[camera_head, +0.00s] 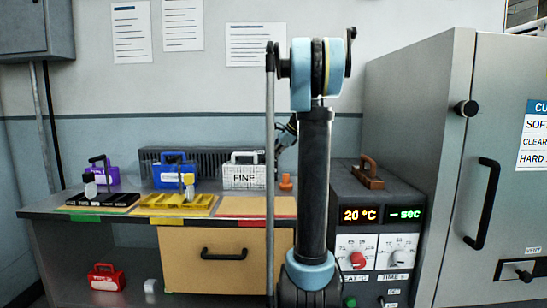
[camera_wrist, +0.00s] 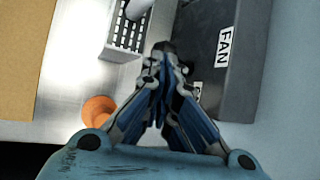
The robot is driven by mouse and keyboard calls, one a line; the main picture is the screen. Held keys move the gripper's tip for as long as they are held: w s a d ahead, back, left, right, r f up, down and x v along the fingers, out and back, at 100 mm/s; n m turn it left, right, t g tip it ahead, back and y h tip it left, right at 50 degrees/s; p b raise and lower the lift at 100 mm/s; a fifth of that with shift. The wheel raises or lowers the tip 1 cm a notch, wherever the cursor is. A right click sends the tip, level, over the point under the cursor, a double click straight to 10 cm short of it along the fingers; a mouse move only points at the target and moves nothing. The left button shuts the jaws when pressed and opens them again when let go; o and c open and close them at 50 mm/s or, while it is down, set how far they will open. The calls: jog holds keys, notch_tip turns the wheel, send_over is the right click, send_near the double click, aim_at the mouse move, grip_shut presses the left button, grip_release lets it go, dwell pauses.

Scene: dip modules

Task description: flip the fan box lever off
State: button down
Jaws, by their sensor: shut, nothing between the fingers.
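The fan box (camera_wrist: 245,85) is a dark grey box with a white FAN label in the wrist view. A second label beside my fingers is partly covered. The fan box lever cannot be made out; my gripper hides part of the box. My gripper (camera_wrist: 164,50) is shut and empty, its fingertips over the left edge of the box. Whether it touches anything cannot be told. In the head view my gripper (camera_head: 287,134) shows only partly behind my arm, above the back of the bench, and I cannot make out the fan box there.
A white FINE carrier (camera_head: 243,173) and a small orange object (camera_head: 286,182) stand near my gripper; both also show in the wrist view. Yellow (camera_head: 175,212) and black trays lie left.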

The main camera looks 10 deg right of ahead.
jog(key=shift+s, duration=0.1)
jog(key=shift+s+f, duration=0.25)
jog(key=shift+f, duration=0.25)
jog(key=shift+r, duration=0.1)
jog(key=shift+r, duration=0.8)
